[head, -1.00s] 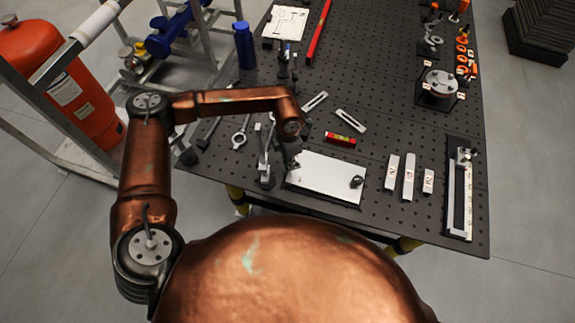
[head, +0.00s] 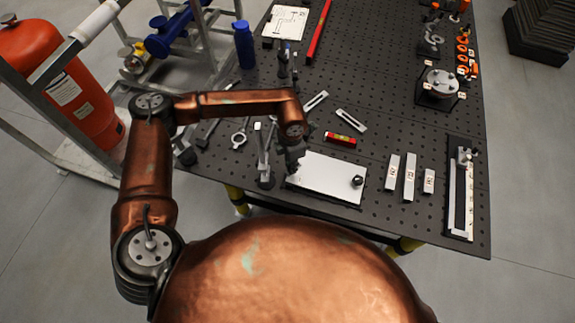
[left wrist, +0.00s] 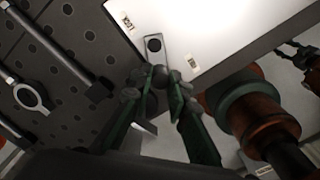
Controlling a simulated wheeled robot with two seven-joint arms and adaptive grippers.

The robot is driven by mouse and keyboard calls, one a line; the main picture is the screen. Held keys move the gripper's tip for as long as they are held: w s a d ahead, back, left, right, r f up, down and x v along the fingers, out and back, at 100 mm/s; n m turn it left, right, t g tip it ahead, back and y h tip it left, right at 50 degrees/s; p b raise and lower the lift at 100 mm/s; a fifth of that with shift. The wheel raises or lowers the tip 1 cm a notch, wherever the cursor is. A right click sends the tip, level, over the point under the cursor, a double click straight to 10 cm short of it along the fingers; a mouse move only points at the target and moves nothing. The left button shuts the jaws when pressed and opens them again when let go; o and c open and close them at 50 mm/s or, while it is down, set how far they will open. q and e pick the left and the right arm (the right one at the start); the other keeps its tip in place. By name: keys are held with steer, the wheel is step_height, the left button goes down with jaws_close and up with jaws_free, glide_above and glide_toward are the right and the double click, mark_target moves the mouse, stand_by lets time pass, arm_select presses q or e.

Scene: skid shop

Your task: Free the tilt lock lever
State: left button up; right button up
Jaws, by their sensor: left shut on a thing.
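The white plate (head: 325,177) lies on its dark base near the front edge of the perforated table. A dark knob (head: 357,181) stands at its right end. My left gripper (head: 294,163) is at the plate's left end. In the left wrist view, the grey lever (left wrist: 153,45) with a dark round spot lies at the plate's edge and runs down between the fingers. My left gripper (left wrist: 158,84) is shut on the lever's near end, which the fingers partly hide. The plate (left wrist: 225,28) bears small labels. My right gripper is not in view.
A ring-ended tool (head: 240,135) and a dark upright stand (head: 265,165) are left of the plate. A red level (head: 340,139) lies behind it. Several pale blocks (head: 409,178) lie to its right. The table's middle is mostly clear.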

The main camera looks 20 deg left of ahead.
arm_select(q)
steer(key=shift+d, duration=0.1)
steer(key=shift+s+d, duration=0.2)
steer(key=shift+d, duration=0.1)
steer(key=shift+d+b, duration=0.15)
steer(key=shift+b, duration=0.2)
steer(key=shift+d, duration=0.25)
steer(key=o, duration=0.8)
steer(key=shift+o, duration=0.2)
steer(key=shift+o, duration=1)
